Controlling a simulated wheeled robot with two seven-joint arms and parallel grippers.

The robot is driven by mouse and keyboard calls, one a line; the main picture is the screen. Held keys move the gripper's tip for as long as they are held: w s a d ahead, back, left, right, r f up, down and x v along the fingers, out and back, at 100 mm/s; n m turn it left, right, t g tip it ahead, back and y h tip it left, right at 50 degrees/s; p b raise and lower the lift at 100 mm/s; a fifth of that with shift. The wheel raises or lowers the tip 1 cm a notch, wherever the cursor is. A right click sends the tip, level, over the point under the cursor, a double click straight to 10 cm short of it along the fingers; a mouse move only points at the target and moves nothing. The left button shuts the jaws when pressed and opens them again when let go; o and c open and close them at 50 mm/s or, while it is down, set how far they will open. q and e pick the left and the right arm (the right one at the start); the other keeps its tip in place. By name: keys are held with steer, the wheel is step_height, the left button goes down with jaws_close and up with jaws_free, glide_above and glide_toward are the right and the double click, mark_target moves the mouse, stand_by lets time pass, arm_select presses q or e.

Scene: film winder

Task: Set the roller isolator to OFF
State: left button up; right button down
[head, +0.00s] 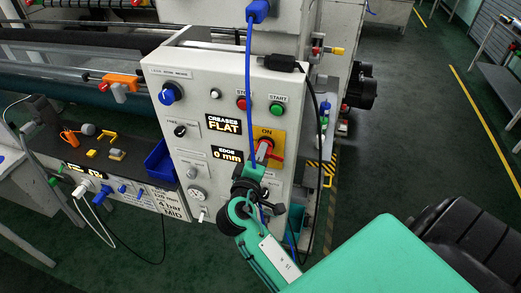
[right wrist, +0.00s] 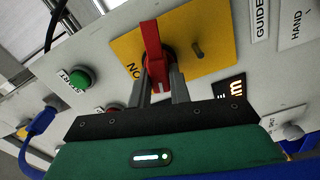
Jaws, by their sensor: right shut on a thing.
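The roller isolator is a red rotary handle (right wrist: 152,42) on a yellow plate (right wrist: 205,38) of the white control panel. In the head view the red handle (head: 264,150) is partly hidden by my right gripper, and the yellow plate (head: 278,138) shows "ON" at its top. No OFF mark is readable. My right gripper (right wrist: 160,82) is shut on the red handle, one finger on each side of it. In the head view my right gripper (head: 260,162) reaches the plate from below. My left gripper is not in view.
Red stop (head: 243,103) and green start (head: 277,109) buttons sit above the isolator. Displays reading "FLAT" (head: 225,126) and "0 mm" (head: 228,155) are left of it. A blue cable (head: 248,80) hangs down across the panel. Green floor is clear at right.

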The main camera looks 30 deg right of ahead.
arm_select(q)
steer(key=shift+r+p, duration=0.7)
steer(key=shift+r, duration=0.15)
arm_select(e)
steer(key=shift+n, duration=1.3)
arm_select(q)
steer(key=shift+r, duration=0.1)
arm_select(e)
steer(key=shift+f+n, duration=0.15)
steer(key=shift+n, duration=0.15)
steer(key=c, duration=1.3)
jaws_free()
